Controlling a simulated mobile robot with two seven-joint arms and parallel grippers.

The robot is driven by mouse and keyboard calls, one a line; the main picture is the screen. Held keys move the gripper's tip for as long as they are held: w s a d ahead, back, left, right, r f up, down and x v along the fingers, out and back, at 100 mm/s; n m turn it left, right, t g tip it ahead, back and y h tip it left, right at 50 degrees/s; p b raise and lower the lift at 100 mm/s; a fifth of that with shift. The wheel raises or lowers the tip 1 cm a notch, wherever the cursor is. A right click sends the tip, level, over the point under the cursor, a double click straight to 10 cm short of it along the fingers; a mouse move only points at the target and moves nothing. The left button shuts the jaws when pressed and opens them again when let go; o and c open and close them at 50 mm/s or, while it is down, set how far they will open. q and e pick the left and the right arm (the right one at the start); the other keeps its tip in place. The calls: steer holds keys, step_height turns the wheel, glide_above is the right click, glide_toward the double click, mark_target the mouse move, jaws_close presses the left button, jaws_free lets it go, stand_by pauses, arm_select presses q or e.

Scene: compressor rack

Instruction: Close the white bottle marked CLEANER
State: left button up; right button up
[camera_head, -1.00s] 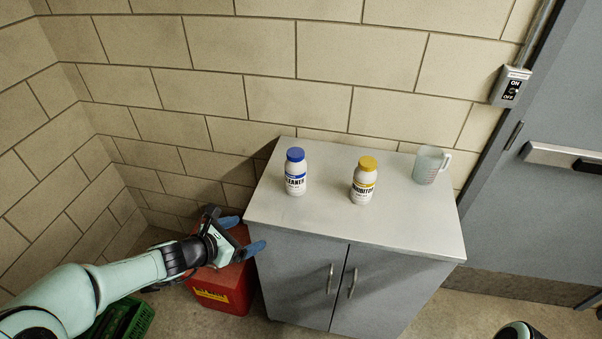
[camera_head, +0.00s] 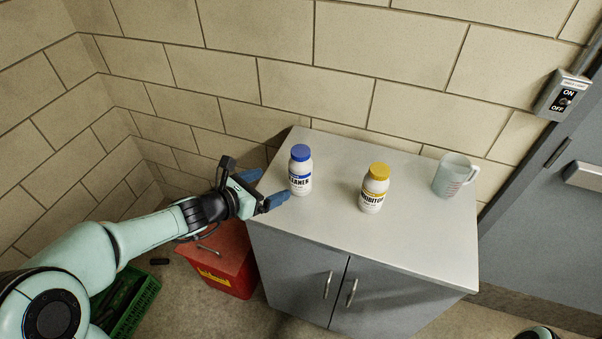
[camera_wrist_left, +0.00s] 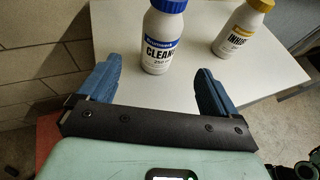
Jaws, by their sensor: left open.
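The white CLEANER bottle (camera_head: 300,173) stands upright on the cabinet top (camera_head: 420,235), near its left edge. Its blue cap (camera_head: 299,152) sits on the bottle; I cannot tell how tight it is. My left gripper (camera_head: 271,188) is open at the cabinet's left edge, with its blue fingers pointing toward the bottle. In the left wrist view the CLEANER bottle (camera_wrist_left: 160,42) stands just beyond and between the two open fingers (camera_wrist_left: 157,80), not touching them.
A white INHIBITOR bottle (camera_head: 373,190) with a yellow cap stands right of the CLEANER bottle. A translucent measuring cup (camera_head: 455,175) is farther right. A red container (camera_head: 225,260) and a green crate (camera_head: 128,310) are on the floor left of the cabinet.

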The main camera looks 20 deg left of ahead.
mark_target(293, 176)
arm_select(q)
steer(key=x, duration=0.7)
steer(key=shift+w+d+f+b, duration=0.15)
steer(key=shift+w+b, duration=0.15)
steer(key=x, duration=0.5)
steer(key=shift+w+p, duration=0.15)
steer(key=shift+p, duration=0.15)
